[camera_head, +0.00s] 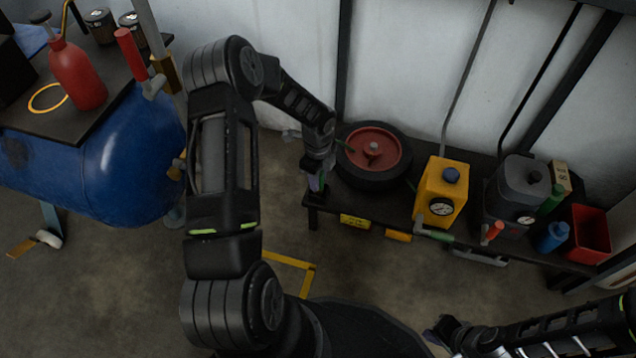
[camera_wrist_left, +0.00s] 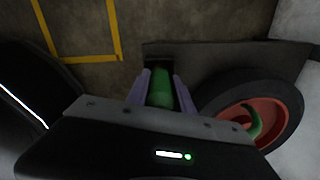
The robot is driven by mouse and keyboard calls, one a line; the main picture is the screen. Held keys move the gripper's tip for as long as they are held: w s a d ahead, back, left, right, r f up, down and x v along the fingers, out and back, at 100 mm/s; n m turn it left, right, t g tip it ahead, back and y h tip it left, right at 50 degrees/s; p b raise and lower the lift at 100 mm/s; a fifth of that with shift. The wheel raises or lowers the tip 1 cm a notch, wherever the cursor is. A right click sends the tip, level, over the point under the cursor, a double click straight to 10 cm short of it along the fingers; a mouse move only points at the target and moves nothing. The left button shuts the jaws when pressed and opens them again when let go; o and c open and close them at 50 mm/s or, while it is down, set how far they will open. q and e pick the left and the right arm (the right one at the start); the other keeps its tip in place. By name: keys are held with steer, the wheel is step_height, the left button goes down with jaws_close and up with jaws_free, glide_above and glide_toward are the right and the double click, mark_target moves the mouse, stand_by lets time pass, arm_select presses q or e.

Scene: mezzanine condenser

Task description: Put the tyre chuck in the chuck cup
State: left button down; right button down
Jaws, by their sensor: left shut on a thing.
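My left gripper (camera_head: 316,182) is over the left end of the dark bench, beside the tyre. In the left wrist view its two purple-grey fingers (camera_wrist_left: 160,88) are shut on a green cylindrical piece (camera_wrist_left: 160,92), which I take to be the tyre chuck. The chuck's lower end is hidden by the gripper body. A dark square shape (camera_wrist_left: 158,61) lies just past the fingertips at the bench end; I cannot tell if it is the chuck cup. My right gripper (camera_head: 440,332) is low at the right, away from the bench; its fingers are unclear.
A tyre with a red hub (camera_head: 374,154) lies on the bench. To its right stand a yellow gauge box (camera_head: 440,190), a grey gauge unit (camera_head: 517,190), a blue bottle (camera_head: 552,237) and a red bin (camera_head: 590,235). A blue tank (camera_head: 130,160) stands left. Floor between is open.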

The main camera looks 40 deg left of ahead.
arm_select(q)
steer(key=shift+f, duration=0.9)
arm_select(e)
steer(key=shift+f, duration=0.45)
arm_select(q)
steer(key=shift+f, duration=0.2)
steer(key=c, duration=1.1)
jaws_free()
arm_select(e)
steer(key=shift+w+f, duration=0.1)
arm_select(q)
steer(key=shift+r, duration=0.1)
step_height(320, 180, up, 12)
steer(key=p, duration=0.4)
steer(key=shift+r, duration=0.1)
arm_select(e)
steer(key=r, duration=0.2)
steer(key=s+r, duration=0.1)
steer(key=r, duration=0.1)
steer(key=shift+r, duration=0.35)
arm_select(q)
steer(key=shift+d, duration=0.1)
